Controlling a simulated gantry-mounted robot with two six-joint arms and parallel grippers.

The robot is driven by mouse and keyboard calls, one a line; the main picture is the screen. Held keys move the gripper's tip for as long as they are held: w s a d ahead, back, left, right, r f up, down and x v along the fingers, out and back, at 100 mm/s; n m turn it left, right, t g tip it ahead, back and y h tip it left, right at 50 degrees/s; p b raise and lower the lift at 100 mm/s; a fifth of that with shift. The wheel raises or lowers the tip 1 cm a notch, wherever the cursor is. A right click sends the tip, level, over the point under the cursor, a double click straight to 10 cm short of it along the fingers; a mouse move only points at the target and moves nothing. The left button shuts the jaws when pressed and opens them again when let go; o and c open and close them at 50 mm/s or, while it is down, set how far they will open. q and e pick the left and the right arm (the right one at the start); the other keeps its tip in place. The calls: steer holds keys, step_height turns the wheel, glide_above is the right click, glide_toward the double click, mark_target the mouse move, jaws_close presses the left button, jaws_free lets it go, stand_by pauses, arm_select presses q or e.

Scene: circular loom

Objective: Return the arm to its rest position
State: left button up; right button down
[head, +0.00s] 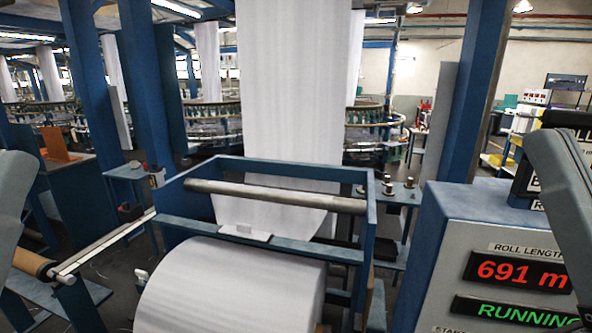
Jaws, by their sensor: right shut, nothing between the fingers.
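My right arm (562,190) comes in at the right edge, in front of the grey control panel. My left arm (14,195) shows only as a grey link at the left edge. My left gripper is out of view.
The control panel (440,255) reads "691 m" and "RUNNING". A white fabric roll (235,285) lies below the blue frame (262,170) with its metal bar (275,195). A pale flat bar (105,243) juts out at left. Blue columns (150,85) stand behind.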

step_height(320, 180, up, 34)
steer(key=w+p, duration=0.1)
steer(key=p, duration=3.3)
steer(key=shift+g+p, duration=0.3)
steer(key=shift+p, duration=0.05)
